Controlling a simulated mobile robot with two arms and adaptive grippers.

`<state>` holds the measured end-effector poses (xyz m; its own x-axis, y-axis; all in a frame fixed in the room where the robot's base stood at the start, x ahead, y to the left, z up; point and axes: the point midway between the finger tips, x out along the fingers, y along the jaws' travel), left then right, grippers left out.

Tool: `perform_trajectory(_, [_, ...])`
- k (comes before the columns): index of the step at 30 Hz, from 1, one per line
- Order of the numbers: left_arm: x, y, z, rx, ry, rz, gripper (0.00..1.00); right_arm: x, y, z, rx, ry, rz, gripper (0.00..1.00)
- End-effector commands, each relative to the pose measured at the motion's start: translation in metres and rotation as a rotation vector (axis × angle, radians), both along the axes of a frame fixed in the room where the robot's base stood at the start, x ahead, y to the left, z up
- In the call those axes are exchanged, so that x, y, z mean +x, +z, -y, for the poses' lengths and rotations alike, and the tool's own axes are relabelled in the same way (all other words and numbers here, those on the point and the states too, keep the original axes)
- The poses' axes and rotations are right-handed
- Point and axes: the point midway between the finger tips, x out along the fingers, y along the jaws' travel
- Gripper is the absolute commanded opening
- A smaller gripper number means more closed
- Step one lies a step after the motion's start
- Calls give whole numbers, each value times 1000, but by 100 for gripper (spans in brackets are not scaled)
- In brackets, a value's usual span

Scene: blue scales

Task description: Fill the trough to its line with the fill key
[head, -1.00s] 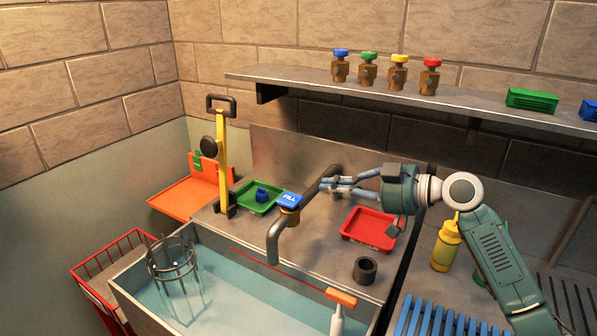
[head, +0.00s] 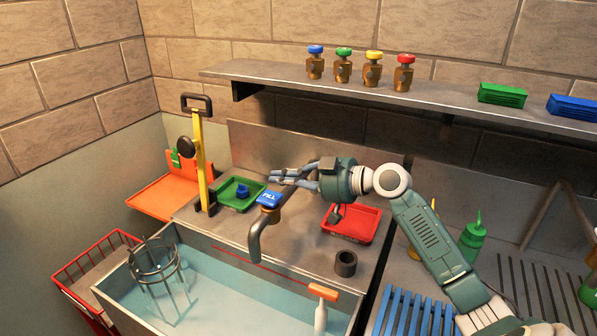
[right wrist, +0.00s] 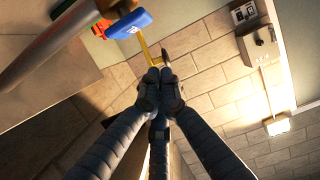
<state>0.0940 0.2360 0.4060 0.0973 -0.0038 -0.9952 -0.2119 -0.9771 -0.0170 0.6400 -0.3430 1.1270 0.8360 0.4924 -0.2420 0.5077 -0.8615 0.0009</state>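The trough (head: 112,297) holds teal water. A red line (head: 250,263) runs along its far inner wall, and the water surface looks lower than it. The blue fill key (head: 269,199), marked FILL, sits on a brass valve above a grey spout (head: 256,240); no stream shows. The key also appears at the upper left of the right wrist view (right wrist: 128,24). My right gripper (head: 273,177) is just above and behind the key in the head view, apart from it. Its fingertips meet in the right wrist view (right wrist: 159,84), with nothing seen between them. My left gripper is not in view.
A yellow lever (head: 201,165) and green tray (head: 237,199) stand left of the spout. A red tray (head: 350,225) and dark cup (head: 345,263) are right. The shelf (head: 290,86) runs above.

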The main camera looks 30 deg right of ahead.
Motion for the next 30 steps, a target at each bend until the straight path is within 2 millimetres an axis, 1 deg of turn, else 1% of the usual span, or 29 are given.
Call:
perform_trajectory(1, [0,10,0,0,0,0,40,10,3,-5,6,-1,0,0])
perform_trajectory(3, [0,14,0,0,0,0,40,21,-1,-13,3,0,1,0])
perform_trajectory(4, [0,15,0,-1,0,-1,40,19,-11,-11,5,-1,-7,0])
perform_trajectory(6, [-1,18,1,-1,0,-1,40,17,-23,-10,4,-2,-6,0])
perform_trajectory(9, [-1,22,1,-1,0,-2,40,17,-35,-10,2,-1,-4,0])
perform_trajectory(13, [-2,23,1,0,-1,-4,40,17,-43,-10,1,-1,-2,0])
perform_trajectory(25, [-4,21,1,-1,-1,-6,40,17,-47,-10,0,-1,0,0])
perform_trajectory(28, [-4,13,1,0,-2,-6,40,17,-53,-10,-1,-1,-1,0])
perform_trajectory(30, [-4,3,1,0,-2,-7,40,17,-61,-9,-2,-1,0,0])
